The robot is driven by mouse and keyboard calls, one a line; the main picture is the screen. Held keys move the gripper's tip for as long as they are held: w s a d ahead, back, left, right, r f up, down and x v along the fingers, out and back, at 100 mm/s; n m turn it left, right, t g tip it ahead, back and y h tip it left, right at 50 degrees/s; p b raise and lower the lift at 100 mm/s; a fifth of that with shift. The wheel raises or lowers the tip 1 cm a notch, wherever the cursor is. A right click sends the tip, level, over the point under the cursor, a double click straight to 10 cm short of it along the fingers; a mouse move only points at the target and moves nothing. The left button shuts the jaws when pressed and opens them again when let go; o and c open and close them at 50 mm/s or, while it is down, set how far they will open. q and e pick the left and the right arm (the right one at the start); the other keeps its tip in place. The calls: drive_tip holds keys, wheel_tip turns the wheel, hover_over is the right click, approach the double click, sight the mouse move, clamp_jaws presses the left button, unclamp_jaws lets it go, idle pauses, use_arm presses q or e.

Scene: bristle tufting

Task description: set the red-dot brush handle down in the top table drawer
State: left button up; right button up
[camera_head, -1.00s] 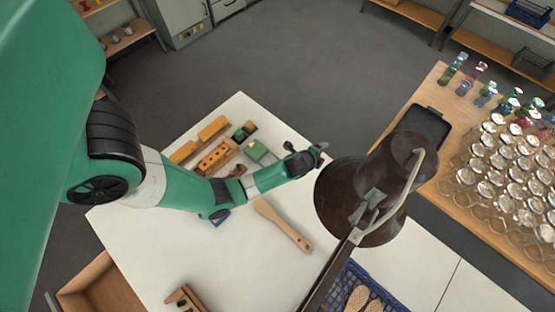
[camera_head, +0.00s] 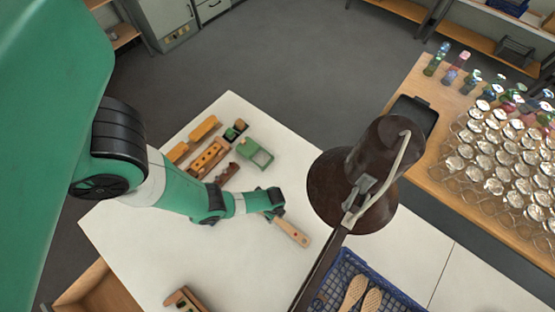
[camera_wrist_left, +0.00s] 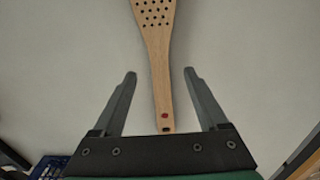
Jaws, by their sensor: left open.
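The red-dot brush handle (camera_head: 293,232) is a flat pale wooden piece lying on the white table. My left gripper (camera_head: 275,212) is over it and hides its wider end in the head view. In the left wrist view the handle (camera_wrist_left: 160,62) shows its hole-drilled head at the top and a red dot near its narrow end. The open fingers of my left gripper (camera_wrist_left: 160,74) stand on either side of the handle, apart from it. An open wooden drawer (camera_head: 98,287) shows at the table's lower left. My right gripper is not in view.
Wooden blocks (camera_head: 208,158) and a green tool (camera_head: 256,155) lie at the table's back left. A brown lamp (camera_head: 345,170) overhangs the table's right. A blue basket (camera_head: 348,266) holds brush pieces at the front. Another wooden piece (camera_head: 184,300) lies near the front edge.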

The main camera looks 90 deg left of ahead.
sight(278, 220)
use_arm(q)
drive_tip(key=shift+f, duration=0.1)
wheel_tip(278, 220, down, 5)
drive_tip(key=b, duration=0.3)
drive_tip(key=shift+s+f+b, duration=0.1)
drive_tip(key=shift+b, duration=0.2)
clamp_jaws()
